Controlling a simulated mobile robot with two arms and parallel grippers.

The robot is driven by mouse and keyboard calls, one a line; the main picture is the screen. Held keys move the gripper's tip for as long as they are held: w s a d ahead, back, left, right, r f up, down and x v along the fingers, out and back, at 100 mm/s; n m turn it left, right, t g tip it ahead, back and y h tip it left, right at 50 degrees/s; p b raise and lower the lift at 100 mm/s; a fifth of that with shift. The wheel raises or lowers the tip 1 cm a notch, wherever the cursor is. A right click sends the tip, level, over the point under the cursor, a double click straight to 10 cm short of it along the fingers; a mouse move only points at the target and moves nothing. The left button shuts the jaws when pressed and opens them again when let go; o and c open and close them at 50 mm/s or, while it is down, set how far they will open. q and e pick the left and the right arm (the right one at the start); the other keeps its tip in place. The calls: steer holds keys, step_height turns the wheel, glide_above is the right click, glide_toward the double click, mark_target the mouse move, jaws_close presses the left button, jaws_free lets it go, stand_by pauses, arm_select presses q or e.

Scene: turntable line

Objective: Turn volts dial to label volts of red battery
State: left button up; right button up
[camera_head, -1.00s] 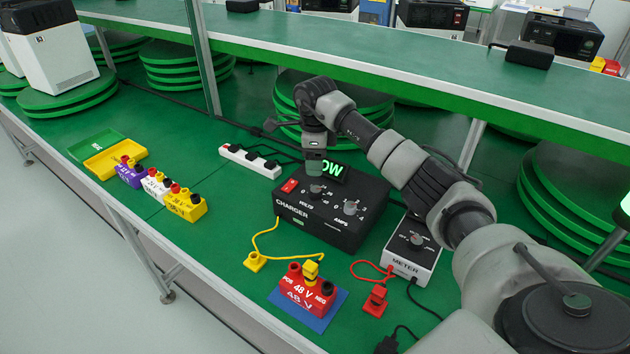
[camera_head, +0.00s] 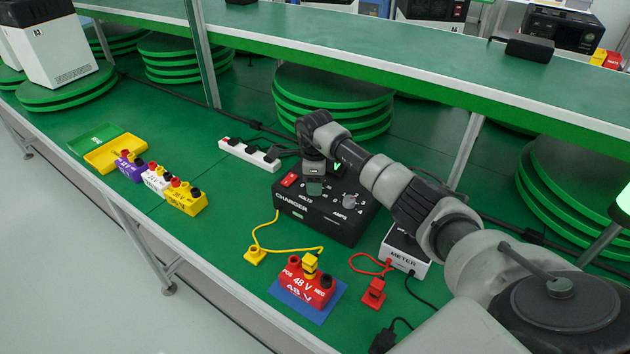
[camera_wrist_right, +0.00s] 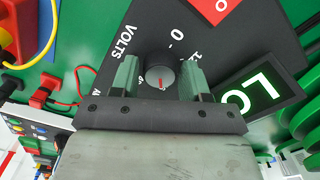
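The black charger box (camera_head: 325,222) stands on the green table. My right gripper (camera_head: 314,190) points down over its volts dial. In the right wrist view the grey volts dial (camera_wrist_right: 160,76) sits between the open green fingertips (camera_wrist_right: 160,80), with a gap on each side. The dial has a small red mark on its face. The red battery (camera_head: 305,287), labelled 48 V, stands on a blue mat (camera_head: 325,305), with a yellow plug on top. My left gripper is out of view.
The meter (camera_head: 404,252) is right of the charger. Yellow, white and purple batteries (camera_head: 185,197) and a white power strip (camera_head: 248,154) stand left. Yellow and red wires lie in front.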

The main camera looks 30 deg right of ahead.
steer(key=c, duration=0.6)
steer(key=shift+o, duration=0.2)
steer(key=shift+m, duration=0.5)
steer(key=m, duration=0.3)
steer(key=shift+m, duration=0.4)
steer(key=m, duration=0.5)
steer(key=shift+m, duration=0.3)
steer(key=o, duration=0.9)
